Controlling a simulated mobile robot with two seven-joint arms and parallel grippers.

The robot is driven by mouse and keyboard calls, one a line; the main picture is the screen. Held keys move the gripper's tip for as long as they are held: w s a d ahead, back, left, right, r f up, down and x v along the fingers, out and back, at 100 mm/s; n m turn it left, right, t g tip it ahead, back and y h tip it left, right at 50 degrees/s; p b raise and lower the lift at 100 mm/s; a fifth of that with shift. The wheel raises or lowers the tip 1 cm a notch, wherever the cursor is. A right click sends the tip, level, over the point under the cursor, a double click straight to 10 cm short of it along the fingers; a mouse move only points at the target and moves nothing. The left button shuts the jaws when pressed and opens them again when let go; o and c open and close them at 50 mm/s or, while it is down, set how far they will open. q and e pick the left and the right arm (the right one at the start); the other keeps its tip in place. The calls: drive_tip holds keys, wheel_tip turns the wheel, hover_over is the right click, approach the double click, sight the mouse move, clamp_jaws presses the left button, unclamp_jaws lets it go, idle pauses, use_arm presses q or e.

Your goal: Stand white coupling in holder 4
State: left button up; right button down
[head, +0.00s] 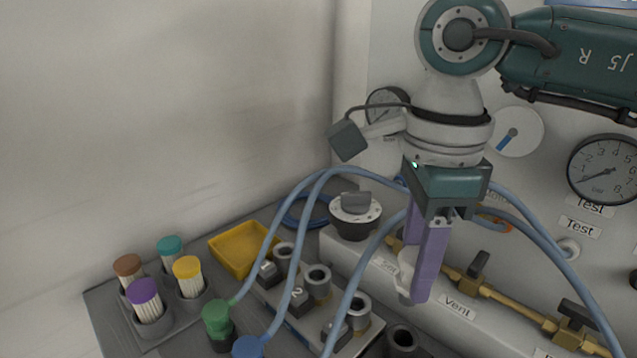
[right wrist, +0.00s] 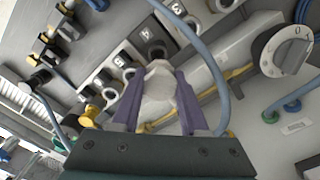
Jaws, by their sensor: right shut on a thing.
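My right gripper (head: 425,262) has purple fingers pointing down and is shut on the white coupling (head: 404,284), partly hidden by the fingers. In the right wrist view the pale coupling (right wrist: 160,92) shows between the fingers. A row of grey round holders runs beside the valve panel. The one by the label 2 (head: 318,278) is readable; further along are another holder (head: 358,303) and one at the lower edge (head: 403,338), fourth in the row from the back. Its label is hidden. The coupling is above the row's front end, apart from it. My left gripper is not in view.
Blue hoses (head: 345,172) arch over the holders near my right gripper. A brass pipe with valves (head: 500,307) runs along the panel; a dial knob (head: 355,212) is behind. A yellow tray (head: 241,247) and capped tube bundles (head: 146,300) stand left.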

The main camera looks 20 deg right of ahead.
drive_tip(key=shift+s+d+f, duration=0.15)
drive_tip(key=shift+s+f, duration=0.1)
drive_tip(key=shift+s, duration=0.1)
drive_tip(key=shift+f, duration=0.2)
drive_tip(key=shift+w+f+b, duration=0.15)
drive_tip(key=shift+f+b, duration=0.5)
drive_tip(key=shift+b, duration=0.05)
drive_tip(key=shift+f+b, duration=1.4)
drive_tip(key=shift+f, duration=0.45)
drive_tip(key=shift+f, duration=0.15)
drive_tip(key=shift+f+b, duration=1.15)
drive_tip(key=shift+b, duration=0.15)
drive_tip(key=shift+c, duration=1.8)
unclamp_jaws()
wheel_tip(320, 180, up, 10)
drive_tip(key=shift+r+p, duration=0.1)
drive_tip(key=shift+p, duration=0.2)
